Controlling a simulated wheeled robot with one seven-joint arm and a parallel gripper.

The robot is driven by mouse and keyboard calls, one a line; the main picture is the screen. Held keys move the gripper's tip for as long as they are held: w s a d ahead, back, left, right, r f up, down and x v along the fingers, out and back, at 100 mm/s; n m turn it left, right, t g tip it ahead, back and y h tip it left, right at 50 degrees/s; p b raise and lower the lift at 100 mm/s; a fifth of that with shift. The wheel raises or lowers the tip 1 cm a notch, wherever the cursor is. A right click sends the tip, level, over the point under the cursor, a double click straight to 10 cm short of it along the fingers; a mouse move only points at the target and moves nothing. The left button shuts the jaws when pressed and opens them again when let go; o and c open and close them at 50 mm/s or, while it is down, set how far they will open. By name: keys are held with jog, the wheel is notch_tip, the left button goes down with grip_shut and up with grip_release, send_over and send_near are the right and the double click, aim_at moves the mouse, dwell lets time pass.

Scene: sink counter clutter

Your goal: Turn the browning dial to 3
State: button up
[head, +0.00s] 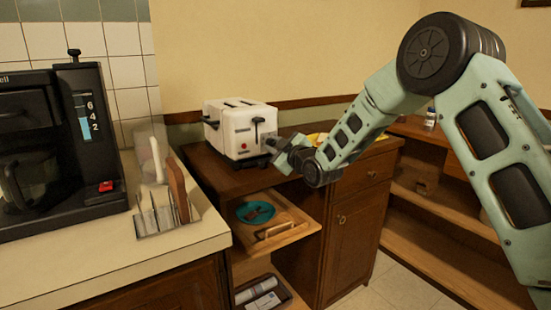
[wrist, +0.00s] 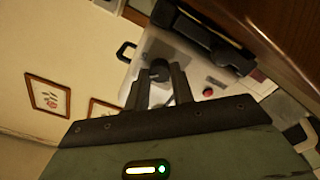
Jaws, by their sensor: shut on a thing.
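A white toaster (head: 240,122) with two top slots and a dark lever stands on the brown cabinet top in the head view. Its white body also shows in the wrist view (wrist: 150,48), tilted. My gripper (head: 271,148) is at the toaster's front right side. In the wrist view my gripper (wrist: 160,80) has its two dark fingers shut on a dark round knob (wrist: 160,69), the browning dial. The fingers hide part of it, and I cannot read a number or mark on it. A red button (wrist: 208,92) shows beside the fingers on the same face.
A black coffee maker (head: 50,150) and a rack (head: 163,212) with upright items stand on the left counter. Below the toaster, a pulled-out wooden board (head: 290,222) holds a teal plate (head: 255,212). A yellow thing (head: 318,139) is partly behind my arm. Open shelves stand right.

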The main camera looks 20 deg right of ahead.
jog(key=n+b, duration=0.4)
jog(key=b, duration=0.1)
jog(key=n+b, duration=0.2)
jog(key=shift+f, duration=0.35)
jog(key=n+b, duration=0.1)
jog(key=b, duration=0.1)
jog(key=n+b, duration=0.2)
jog(key=shift+r+n, duration=0.2)
jog(key=shift+n, duration=0.1)
jog(key=o, duration=1)
jog(key=shift+s, duration=0.1)
jog(key=v, duration=1.7)
jog(key=shift+s, duration=0.1)
